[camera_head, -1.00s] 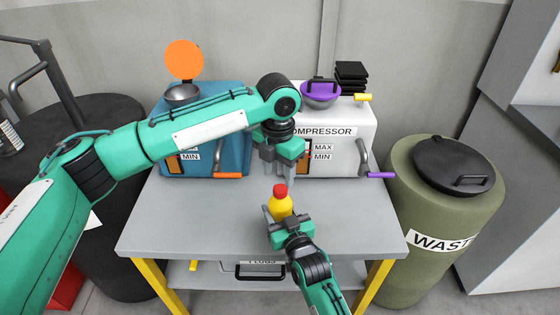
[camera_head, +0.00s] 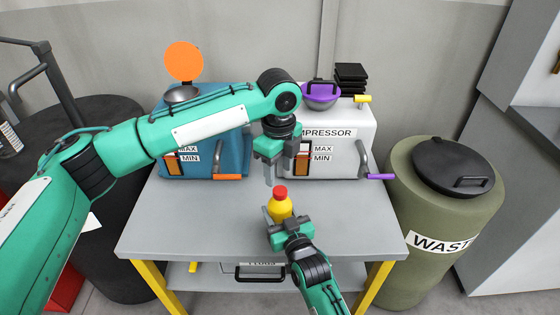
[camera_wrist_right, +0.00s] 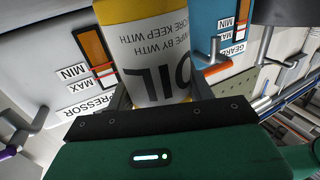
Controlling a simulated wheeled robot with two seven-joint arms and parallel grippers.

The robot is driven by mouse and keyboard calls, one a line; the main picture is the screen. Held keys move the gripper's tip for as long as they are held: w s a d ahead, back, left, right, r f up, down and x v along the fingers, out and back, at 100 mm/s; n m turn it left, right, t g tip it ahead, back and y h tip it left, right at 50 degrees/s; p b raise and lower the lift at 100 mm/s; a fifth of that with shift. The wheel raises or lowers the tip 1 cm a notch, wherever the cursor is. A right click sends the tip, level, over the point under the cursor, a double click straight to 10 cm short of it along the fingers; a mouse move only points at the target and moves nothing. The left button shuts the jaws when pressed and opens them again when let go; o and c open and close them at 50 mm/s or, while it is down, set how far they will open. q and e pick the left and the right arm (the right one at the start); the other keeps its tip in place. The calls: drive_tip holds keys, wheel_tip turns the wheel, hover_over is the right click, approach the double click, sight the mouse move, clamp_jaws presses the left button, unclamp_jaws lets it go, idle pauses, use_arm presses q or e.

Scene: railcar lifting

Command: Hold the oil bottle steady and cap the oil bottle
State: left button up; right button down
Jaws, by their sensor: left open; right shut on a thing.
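The yellow oil bottle (camera_head: 280,208) stands upright at the table's middle. A red cap (camera_head: 280,193) sits on its top; how tightly it sits cannot be told. My right gripper (camera_head: 281,218) is shut on the bottle from the near side. The right wrist view shows the bottle's white OIL label (camera_wrist_right: 155,75) upside down between the fingers; the cap is out of that picture. My left gripper (camera_head: 281,177) is open and empty, pointing down, just above and behind the cap in the picture.
The grey table (camera_head: 180,225) is clear around the bottle. A blue gearbox (camera_head: 225,150) and a white compressor (camera_head: 350,125) stand at its back, with orange and purple handles. A green waste barrel (camera_head: 410,210) stands right. A dark barrel (camera_head: 105,250) stands left.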

sight(280, 190)
use_arm(q)
drive_tip(key=n, duration=0.6)
drive_tip(key=shift+r, duration=0.2)
drive_tip(key=n, duration=0.6)
drive_tip(key=shift+r+n, duration=0.25)
drive_tip(key=shift+n, duration=0.05)
drive_tip(key=n, duration=0.6)
drive_tip(key=shift+d+r, duration=0.1)
drive_tip(key=shift+r, duration=0.1)
drive_tip(key=n, duration=0.7)
drive_tip(key=shift+r, duration=0.2)
wheel_tip(280, 190, down, 8)
drive_tip(key=shift+f, duration=0.1)
